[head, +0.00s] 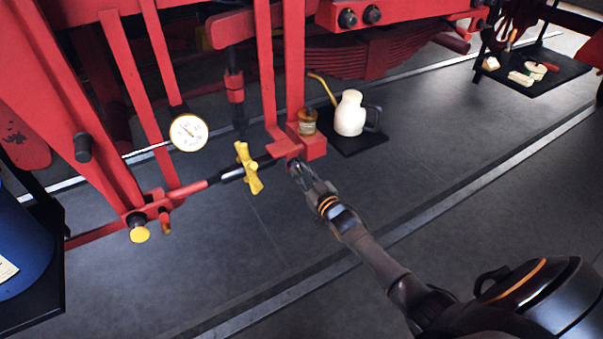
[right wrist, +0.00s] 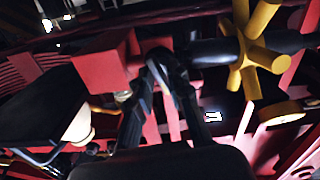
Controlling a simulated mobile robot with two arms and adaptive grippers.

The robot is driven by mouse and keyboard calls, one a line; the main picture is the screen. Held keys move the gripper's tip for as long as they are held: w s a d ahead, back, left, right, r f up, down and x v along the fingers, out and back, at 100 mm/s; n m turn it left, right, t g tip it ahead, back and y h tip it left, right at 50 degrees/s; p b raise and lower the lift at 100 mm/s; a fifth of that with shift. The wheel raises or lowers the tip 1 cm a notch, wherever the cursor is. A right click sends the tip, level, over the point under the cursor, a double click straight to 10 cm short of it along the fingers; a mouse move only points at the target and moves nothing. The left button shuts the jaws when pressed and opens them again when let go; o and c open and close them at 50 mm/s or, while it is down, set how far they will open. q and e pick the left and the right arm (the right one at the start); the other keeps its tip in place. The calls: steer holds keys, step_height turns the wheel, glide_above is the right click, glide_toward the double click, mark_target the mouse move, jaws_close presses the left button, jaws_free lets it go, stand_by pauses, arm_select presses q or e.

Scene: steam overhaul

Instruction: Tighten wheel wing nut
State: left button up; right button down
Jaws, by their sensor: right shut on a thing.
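My right gripper (head: 299,172) reaches in from the lower right. Its fingers are closed together at the lower front edge of a red block (head: 313,148) on the red frame. In the right wrist view the fingertips (right wrist: 160,62) meet at a small dark part (right wrist: 156,46) beside that block. This part is in the place of the wing nut, but the fingers hide most of it and its shape is unclear. A yellow cross-shaped handle (head: 248,167) on a dark shaft is just left of the gripper, apart from it; it also shows in the right wrist view (right wrist: 247,48). My left gripper is not in view.
A cream oil can (head: 350,113) stands on a dark mat behind the gripper, near a small jar (head: 307,121). A round gauge (head: 188,132) and a yellow knob (head: 139,234) are at left. A blue drum (head: 22,250) stands far left. The floor in front is clear.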

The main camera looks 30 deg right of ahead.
steer(key=c, duration=1.5)
jaws_free()
steer(key=s, duration=1.2)
